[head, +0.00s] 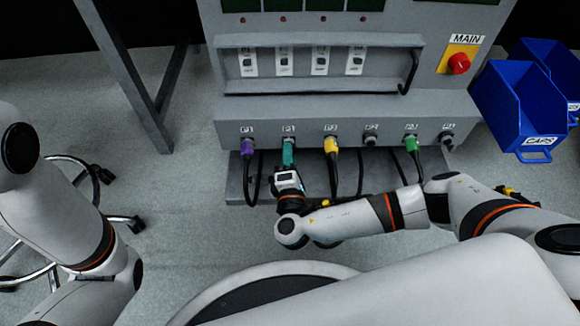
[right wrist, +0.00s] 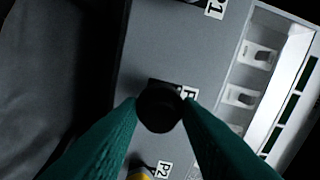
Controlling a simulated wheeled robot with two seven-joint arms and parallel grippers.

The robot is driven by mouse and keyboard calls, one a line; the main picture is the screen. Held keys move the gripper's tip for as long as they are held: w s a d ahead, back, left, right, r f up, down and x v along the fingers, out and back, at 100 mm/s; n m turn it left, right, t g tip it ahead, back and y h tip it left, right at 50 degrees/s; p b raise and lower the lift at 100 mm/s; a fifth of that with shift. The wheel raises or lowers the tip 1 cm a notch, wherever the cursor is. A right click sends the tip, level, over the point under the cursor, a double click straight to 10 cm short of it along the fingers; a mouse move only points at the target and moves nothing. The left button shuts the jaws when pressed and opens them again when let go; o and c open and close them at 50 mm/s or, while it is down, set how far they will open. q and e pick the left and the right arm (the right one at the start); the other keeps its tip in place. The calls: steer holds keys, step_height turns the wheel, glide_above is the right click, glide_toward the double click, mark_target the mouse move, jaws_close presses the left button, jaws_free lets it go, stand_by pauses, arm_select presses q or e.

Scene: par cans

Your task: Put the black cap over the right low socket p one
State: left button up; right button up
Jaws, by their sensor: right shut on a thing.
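My right gripper (head: 288,156) has teal fingers and is at the second socket from the left in the panel's lower row. In the right wrist view its fingertips (right wrist: 160,110) are shut on the round black cap (right wrist: 159,108). The cap is in front of that socket, which the cap and fingers mostly hide. I cannot tell whether the cap is on it or just short of it. The socket's label (head: 288,129) is small and is partly covered in the wrist view. My left gripper is not in view; only the left arm shows.
A purple plug (head: 247,147) is left of the gripper and a yellow plug (head: 331,147) right of it. Cables hang below. A blue bin marked CAPS (head: 513,105) is at the right. A red MAIN button (head: 458,64) is above.

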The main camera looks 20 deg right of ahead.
steer(key=shift+w+d, duration=0.1)
steer(key=shift+w, duration=0.15)
steer(key=shift+w+r, duration=0.15)
steer(key=shift+w, duration=0.05)
stand_by(0.6)
steer(key=shift+p, duration=0.4)
steer(key=shift+w+d, duration=0.15)
steer(key=shift+w, duration=0.1)
stand_by(1.0)
steer(key=shift+p, duration=0.4)
stand_by(0.6)
steer(key=shift+w+d, duration=0.2)
steer(key=shift+w, duration=0.5)
stand_by(0.6)
steer(key=o, duration=1.1)
